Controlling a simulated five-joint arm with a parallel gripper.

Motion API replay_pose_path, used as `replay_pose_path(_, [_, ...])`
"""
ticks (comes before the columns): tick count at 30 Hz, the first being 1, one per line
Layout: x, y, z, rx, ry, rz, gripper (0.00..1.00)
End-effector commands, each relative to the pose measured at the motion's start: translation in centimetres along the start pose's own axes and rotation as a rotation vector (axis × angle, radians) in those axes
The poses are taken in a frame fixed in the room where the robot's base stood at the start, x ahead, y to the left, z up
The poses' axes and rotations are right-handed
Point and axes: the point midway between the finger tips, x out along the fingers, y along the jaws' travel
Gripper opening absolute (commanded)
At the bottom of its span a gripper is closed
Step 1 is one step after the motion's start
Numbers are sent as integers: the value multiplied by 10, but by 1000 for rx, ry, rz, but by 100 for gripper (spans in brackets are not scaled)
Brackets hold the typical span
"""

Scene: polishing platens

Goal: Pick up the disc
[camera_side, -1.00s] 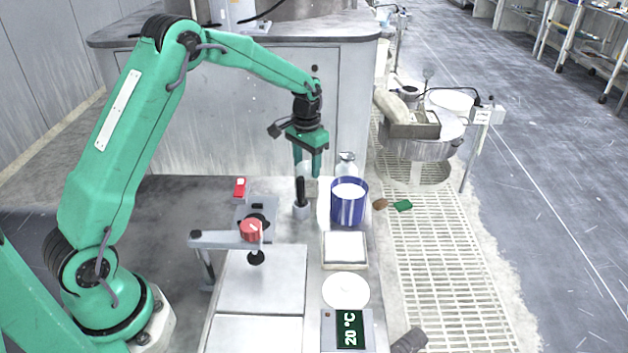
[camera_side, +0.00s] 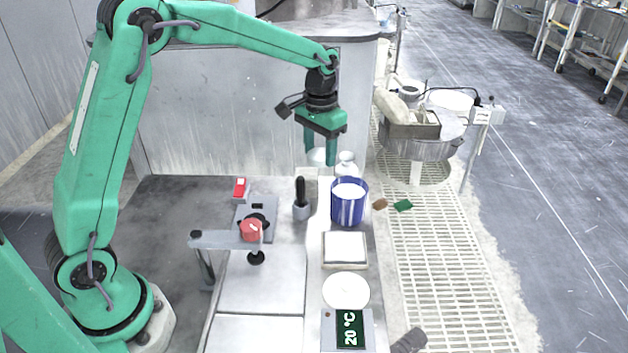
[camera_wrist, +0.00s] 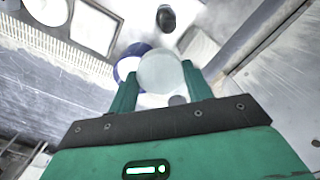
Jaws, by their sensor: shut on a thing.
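My gripper (camera_side: 320,154) is shut on a pale, translucent disc (camera_side: 318,157). It holds the disc in the air above the far end of the bench, behind and a little left of the blue container. In the wrist view, the disc (camera_wrist: 160,72) sits between the two green fingers, with its round face toward the camera. It covers part of the blue container (camera_wrist: 125,66) there. In the side view, the fingers hide part of the disc.
The blue container (camera_side: 348,208) with a white top stands on the bench beside a black-handled tool in a grey holder (camera_side: 301,210). A clear bottle (camera_side: 346,166) is behind it. A square tray (camera_side: 345,250), a white round dish (camera_side: 346,291) and a red-knobbed fixture (camera_side: 251,230) are nearer.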

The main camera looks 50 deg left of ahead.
Motion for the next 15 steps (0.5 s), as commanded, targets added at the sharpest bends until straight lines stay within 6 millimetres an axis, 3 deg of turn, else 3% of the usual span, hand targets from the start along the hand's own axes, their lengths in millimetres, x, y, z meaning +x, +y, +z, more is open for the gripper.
replay_pose_path(6, [-15, 23, 9, 1, 1, 0, 25])
replay_pose_path(15, [-19, 30, 13, 0, 0, 0, 25])
